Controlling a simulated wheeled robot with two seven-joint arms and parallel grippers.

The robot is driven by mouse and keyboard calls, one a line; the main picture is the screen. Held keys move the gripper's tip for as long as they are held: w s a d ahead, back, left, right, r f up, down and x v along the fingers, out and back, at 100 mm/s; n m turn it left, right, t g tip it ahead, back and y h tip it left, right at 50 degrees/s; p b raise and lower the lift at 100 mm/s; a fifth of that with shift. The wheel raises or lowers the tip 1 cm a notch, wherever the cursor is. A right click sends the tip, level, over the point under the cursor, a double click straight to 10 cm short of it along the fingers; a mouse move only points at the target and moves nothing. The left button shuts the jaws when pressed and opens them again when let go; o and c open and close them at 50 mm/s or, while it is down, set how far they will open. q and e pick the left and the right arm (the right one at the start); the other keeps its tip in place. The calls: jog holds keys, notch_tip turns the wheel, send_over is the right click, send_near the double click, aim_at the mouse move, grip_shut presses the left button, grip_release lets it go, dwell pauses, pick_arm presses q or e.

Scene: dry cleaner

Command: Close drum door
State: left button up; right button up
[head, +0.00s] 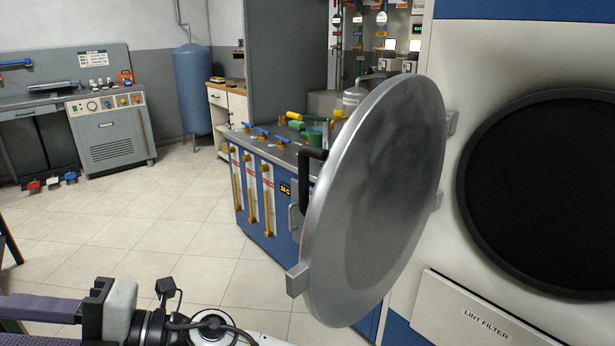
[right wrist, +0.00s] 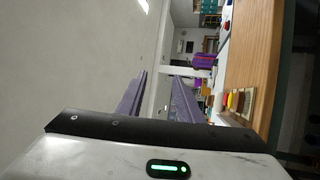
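The drum door (head: 385,190) is a large round grey metal disc, swung wide open and edge-on to the left of the machine. A black handle (head: 308,180) stands out on its left side, and catch tabs sit on its rim. The round dark drum opening (head: 545,190) lies uncovered at the right. A purple-fingered gripper, apparently my left (head: 10,310), points left at the bottom left, apart from the door; its finger gap is unclear. My right gripper (right wrist: 160,80) shows in the right wrist view with fingers apart and nothing between them.
A lint filter panel (head: 485,312) is below the opening. A blue cabinet (head: 262,205) with valves and gauges stands behind the door. Open tiled floor (head: 150,220) lies to the left. In the right wrist view a wooden counter (right wrist: 255,60) runs close beside the fingers.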

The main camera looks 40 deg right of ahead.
jog(key=s+a+r+n+g+h, duration=0.1)
jog(key=s+a+n+g+h, duration=0.1)
jog(key=a+n+g, duration=0.45)
jog(key=w+d+n+t+h+b, duration=0.1)
jog(key=w+d+n+t+h, duration=0.3)
jog(key=w+d+n+h, duration=0.35)
jog(key=w+d+m+h+p, duration=0.1)
jog(key=w+d+m+h, duration=0.25)
jog(key=d, duration=0.55)
notch_tip(320, 180, up, 17)
jog(key=m+g+h+p, duration=0.3)
jog(key=m+g+h, duration=0.2)
jog(key=m+h, duration=0.3)
send_over(305, 158)
jog(key=w, duration=0.1)
jog(key=shift+w+d+f+m+y, duration=0.1)
jog(key=shift+f+m+y, duration=0.05)
jog(key=shift+m+y, duration=0.35)
jog(key=shift+s+d+f, duration=0.15)
jog(key=shift+s+d, duration=0.1)
notch_tip(305, 158, down, 10)
jog(key=shift+w+a+r+b, duration=0.1)
jog(key=shift+r+b, duration=0.05)
jog(key=shift+b, duration=0.4)
pick_arm(q)
jog(key=shift+w+a+r, duration=0.1)
jog(key=shift+a+r, duration=0.2)
jog(key=shift+r, duration=0.6)
